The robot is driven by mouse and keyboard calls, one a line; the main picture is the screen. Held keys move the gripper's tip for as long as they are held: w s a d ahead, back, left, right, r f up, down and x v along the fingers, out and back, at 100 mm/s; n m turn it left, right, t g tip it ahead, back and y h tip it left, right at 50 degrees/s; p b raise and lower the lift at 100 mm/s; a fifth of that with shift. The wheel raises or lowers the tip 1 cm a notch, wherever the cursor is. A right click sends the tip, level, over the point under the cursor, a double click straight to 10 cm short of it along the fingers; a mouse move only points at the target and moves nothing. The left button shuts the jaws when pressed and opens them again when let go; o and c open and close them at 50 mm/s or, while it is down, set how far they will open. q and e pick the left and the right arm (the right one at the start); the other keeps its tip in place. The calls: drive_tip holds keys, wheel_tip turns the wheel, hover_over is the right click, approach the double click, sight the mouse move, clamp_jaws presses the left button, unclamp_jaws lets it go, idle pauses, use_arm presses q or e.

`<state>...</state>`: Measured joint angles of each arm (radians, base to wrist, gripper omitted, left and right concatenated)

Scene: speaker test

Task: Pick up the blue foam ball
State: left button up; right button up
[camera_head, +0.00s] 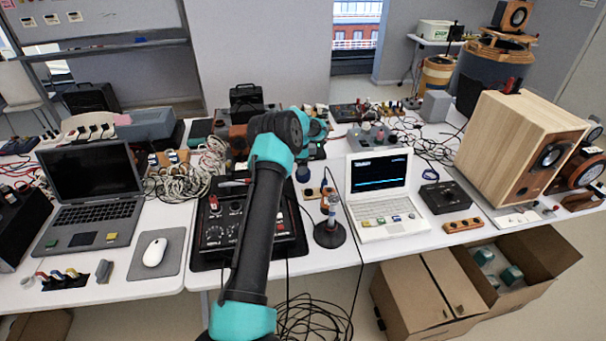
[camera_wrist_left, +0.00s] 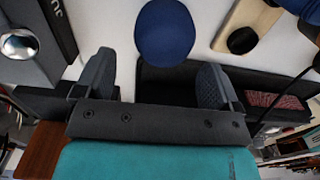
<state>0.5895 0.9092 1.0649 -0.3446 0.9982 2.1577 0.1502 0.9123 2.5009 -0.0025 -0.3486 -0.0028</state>
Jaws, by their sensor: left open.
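The blue foam ball (camera_wrist_left: 165,31) shows in the left wrist view at the top centre, on a white surface. In the head view, a small dark blue round shape (camera_head: 303,173) just below my arm's wrist looks like the same ball. My left gripper (camera_wrist_left: 155,82) is open, its two dark fingers wide apart with nothing held between them. The ball lies beyond the fingertips, apart from both. In the head view my left arm rises from the bottom centre, and its links hide most of the gripper. My right gripper is not in view.
A white laptop (camera_head: 380,190) stands right of the ball, with a microphone-like stand (camera_head: 329,232) in front. A black control box (camera_head: 250,228) lies under my arm. Tangled cables (camera_head: 200,175) lie left. In the wrist view a wooden block (camera_wrist_left: 243,27) sits beside the ball.

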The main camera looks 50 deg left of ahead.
use_arm(q)
drive_tip(key=shift+d+f, duration=0.2)
drive_tip(key=shift+f, duration=2.4)
drive_tip(key=c, duration=0.9)
